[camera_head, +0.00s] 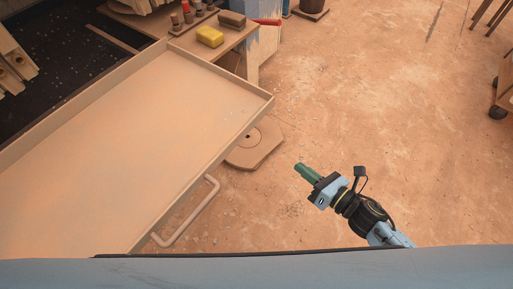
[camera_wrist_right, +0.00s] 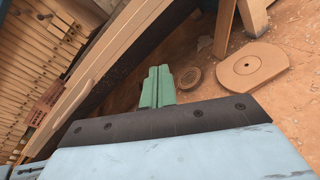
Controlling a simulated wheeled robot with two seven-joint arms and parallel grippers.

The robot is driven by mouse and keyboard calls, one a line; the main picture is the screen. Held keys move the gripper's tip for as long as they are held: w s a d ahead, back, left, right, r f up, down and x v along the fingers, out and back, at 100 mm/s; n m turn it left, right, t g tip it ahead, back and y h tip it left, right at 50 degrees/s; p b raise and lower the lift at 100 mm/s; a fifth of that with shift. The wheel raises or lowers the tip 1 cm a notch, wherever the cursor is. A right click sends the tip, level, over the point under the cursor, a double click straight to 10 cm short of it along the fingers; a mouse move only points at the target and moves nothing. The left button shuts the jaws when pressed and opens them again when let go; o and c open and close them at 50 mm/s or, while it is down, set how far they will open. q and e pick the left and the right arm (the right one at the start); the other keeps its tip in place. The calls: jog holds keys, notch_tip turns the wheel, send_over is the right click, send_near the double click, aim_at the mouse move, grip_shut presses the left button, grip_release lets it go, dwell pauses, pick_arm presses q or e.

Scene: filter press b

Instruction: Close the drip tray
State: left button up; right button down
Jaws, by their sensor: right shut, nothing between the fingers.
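The drip tray (camera_head: 150,125) is a wide, shallow, pale orange tray on the left of the head view. It is pulled out, with its handle (camera_head: 189,222) on the right-hand long side. My right gripper (camera_head: 303,169) has green fingers and is shut and empty over the floor, to the right of the tray and apart from the handle. In the right wrist view its green fingers (camera_wrist_right: 157,88) are together. A long pale beam or rim, perhaps the tray's, runs diagonally at the left there; I cannot tell which. My left gripper is not in view.
A small table with a yellow sponge (camera_head: 210,36) and a brown block (camera_head: 232,19) stands behind the tray. A flat round-holed plate (camera_head: 256,143) lies on the floor by the tray's right edge. A wheeled cart (camera_head: 503,90) is at far right. The floor between is clear.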

notch_tip(320, 180, up, 4)
jog(key=s+a+n+g+y+b, duration=0.1)
jog(key=a+n+y, duration=0.2)
jog(key=n, duration=0.4)
send_near(242, 134)
jog(key=shift+n, duration=0.3)
jog(key=x, duration=0.5)
jog(key=shift+a+r+b, duration=0.15)
jog(key=shift+a+b, duration=0.1)
jog(key=shift+b, duration=0.05)
jog(key=shift+w+a, duration=0.45)
jog(key=shift+a, duration=0.1)
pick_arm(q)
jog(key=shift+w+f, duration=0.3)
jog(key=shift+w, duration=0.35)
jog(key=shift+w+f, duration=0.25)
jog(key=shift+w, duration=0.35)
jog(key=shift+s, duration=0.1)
pick_arm(e)
jog(key=shift+w, duration=0.1)
